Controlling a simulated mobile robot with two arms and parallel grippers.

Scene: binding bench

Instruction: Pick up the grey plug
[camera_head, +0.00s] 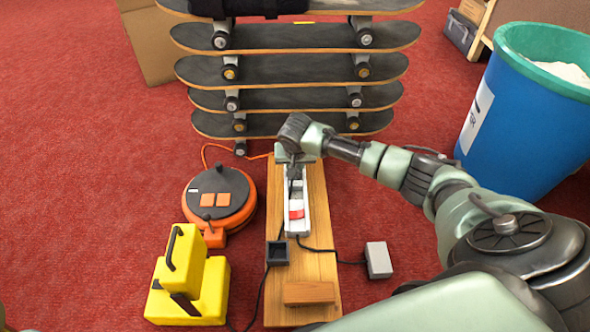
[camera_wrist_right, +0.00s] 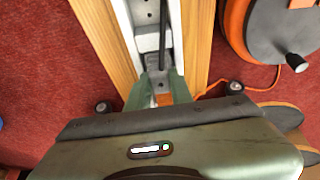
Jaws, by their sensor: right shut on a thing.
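My right gripper (camera_head: 294,168) reaches down over the far end of a white power strip (camera_head: 297,222) on a wooden board. In the right wrist view its two green fingers (camera_wrist_right: 157,90) are shut on a small grey piece, which looks like the grey plug (camera_wrist_right: 159,80). The palm hides part of it, and I cannot tell whether it sits in the strip or just above it. The strip (camera_wrist_right: 141,15) shows there too, with a light grey block (camera_wrist_right: 152,42) and a dark cable (camera_wrist_right: 164,20) on it.
The board (camera_head: 318,215) also carries a dark square box (camera_head: 278,252) and a wooden block (camera_head: 309,292). An orange cable reel (camera_head: 238,219) and yellow cases (camera_head: 212,290) stand left, a white box (camera_head: 378,260) right. Stacked skateboards (camera_head: 290,68) stand behind; a blue bin (camera_head: 525,120) is right.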

